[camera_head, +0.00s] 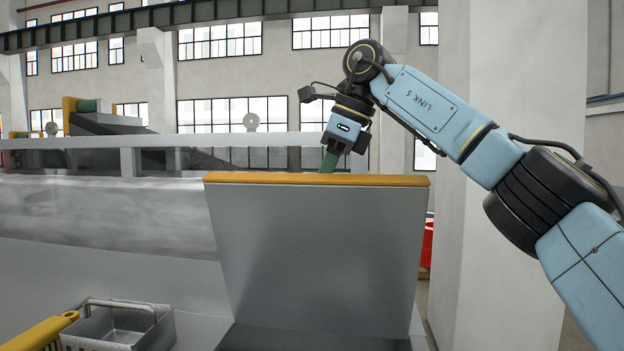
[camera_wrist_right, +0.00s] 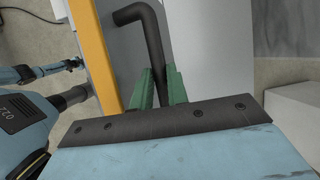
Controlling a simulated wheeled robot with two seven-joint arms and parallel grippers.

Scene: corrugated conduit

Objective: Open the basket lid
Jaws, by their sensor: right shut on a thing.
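The basket lid (camera_head: 320,245) is a wide grey panel with an orange top edge. It stands raised, nearly upright, in the middle of the head view. My right gripper (camera_head: 328,164) reaches over from the right and is behind the lid's top edge, so its fingertips are hidden there. In the right wrist view, the green fingers of my right gripper (camera_wrist_right: 161,84) are shut on the black bent bar handle (camera_wrist_right: 152,35) of the lid. The lid's orange edge (camera_wrist_right: 94,50) runs along the left there. My left gripper does not show clearly.
A small metal basket (camera_head: 118,326) with a handle is at the lower left, beside a yellow bar (camera_head: 40,334). A pale surface (camera_head: 110,260) lies left of the lid. A large pillar (camera_head: 505,180) stands behind my right arm. A red thing (camera_head: 427,245) shows right of the lid.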

